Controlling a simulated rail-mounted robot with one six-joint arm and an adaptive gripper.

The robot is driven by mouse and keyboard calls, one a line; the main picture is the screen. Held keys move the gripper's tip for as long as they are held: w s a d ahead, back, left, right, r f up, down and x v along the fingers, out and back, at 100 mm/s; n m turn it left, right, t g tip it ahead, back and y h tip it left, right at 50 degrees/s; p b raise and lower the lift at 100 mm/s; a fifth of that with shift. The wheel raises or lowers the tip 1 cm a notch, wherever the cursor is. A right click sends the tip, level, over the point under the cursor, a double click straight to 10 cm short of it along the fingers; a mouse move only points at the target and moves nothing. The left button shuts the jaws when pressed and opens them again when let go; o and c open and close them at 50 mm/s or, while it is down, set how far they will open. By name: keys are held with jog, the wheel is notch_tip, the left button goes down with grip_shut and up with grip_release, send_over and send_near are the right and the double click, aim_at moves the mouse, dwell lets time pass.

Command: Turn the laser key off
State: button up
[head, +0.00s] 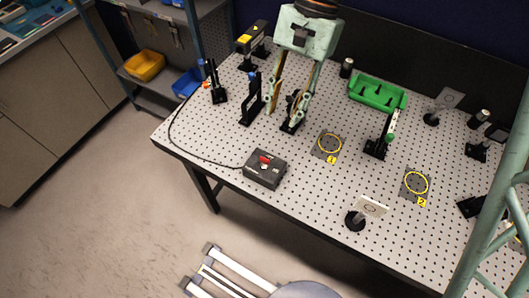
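A dark control box (265,173) stands near the front edge of the perforated table, left of centre. A small red key or switch (265,160) sits on its top; its exact setting is too small to tell. A black cable runs from the box toward the left edge of the table. My gripper (281,115) points down over the back left part of the table, beyond the box in the picture. Its two fingers are apart, with nothing visibly held between them. It does not appear to touch the box.
Black optical mounts (252,103) stand near my gripper. A green tray (377,92) lies at the back. Yellow rings marked 1 (329,145) and 2 (416,183) lie on the right half. A mounted white card (371,206) stands near the front. Table surface around the box is mostly clear.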

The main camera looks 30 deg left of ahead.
aim_at(265, 161)
jog(key=shift+s+a+f+h, duration=0.3)
jog(key=shift+s+a+f, duration=0.4)
jog(key=shift+s+a, duration=0.1)
jog(key=shift+f, duration=0.2)
jog(key=shift+x, duration=6.7)
jog(key=shift+s, duration=0.2)
jog(key=c, duration=0.8)
